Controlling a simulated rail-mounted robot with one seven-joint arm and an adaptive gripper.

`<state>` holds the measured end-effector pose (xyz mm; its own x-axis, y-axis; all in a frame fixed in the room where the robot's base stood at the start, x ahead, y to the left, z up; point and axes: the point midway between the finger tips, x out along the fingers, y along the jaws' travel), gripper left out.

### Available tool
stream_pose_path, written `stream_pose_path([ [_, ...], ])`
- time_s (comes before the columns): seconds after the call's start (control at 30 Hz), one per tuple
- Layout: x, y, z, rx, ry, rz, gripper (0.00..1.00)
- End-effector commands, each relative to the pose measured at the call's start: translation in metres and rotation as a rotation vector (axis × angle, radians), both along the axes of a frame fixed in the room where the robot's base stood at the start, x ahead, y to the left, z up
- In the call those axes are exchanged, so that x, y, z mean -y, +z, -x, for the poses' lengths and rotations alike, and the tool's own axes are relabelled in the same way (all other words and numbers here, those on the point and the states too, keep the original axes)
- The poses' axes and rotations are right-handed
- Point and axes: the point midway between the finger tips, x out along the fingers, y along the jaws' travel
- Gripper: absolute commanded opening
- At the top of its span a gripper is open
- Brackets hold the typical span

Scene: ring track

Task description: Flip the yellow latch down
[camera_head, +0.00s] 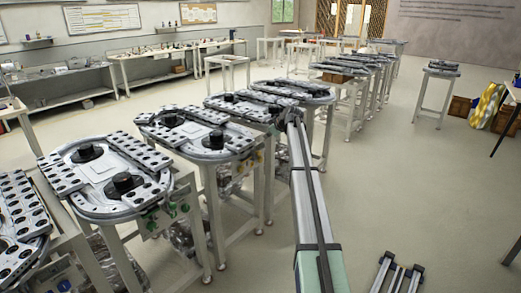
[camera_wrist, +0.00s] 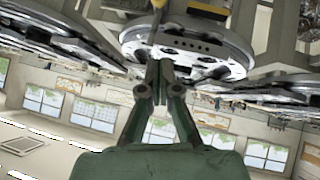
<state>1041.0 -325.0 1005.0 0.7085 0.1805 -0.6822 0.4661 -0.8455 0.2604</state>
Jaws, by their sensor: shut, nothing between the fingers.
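A yellow piece (camera_wrist: 207,9) shows at the top edge of the wrist view, partly cut off, close to a ring-track station. I cannot tell for certain that it is the latch. My gripper (camera_wrist: 158,68) is shut and empty, its fingers together below and left of the yellow piece in that picture. A thin grey part with a small yellowish tip rises behind the fingertips; whether they touch it is unclear. In the head view, my gripper (camera_head: 290,115) is at the right side of a station in the middle row, small and partly hidden by my arm. No latch is clear there.
Ring-track stations (camera_head: 105,180) on white-legged tables run in a row from front left to the back. Another ring track (camera_wrist: 190,55) is above the fingers in the wrist view. Benches (camera_head: 155,65) line the left wall. The floor (camera_head: 400,170) on the right is mostly clear.

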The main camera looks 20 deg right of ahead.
Motion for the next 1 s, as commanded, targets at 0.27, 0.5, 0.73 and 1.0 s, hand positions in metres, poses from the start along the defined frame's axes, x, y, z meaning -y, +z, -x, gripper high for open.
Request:
stream_pose_path([
  [0.27, -0.002, -0.005, -0.007, -0.002, 0.0, -0.001, 0.0],
  [0.5, -0.008, -0.029, -0.033, -0.004, 0.0, -0.002, 0.0],
  [0.73, -0.016, -0.059, -0.065, -0.003, -0.001, -0.002, 0.0],
  [1.0, -0.012, -0.094, -0.075, -0.003, -0.002, -0.003, 0.0],
])
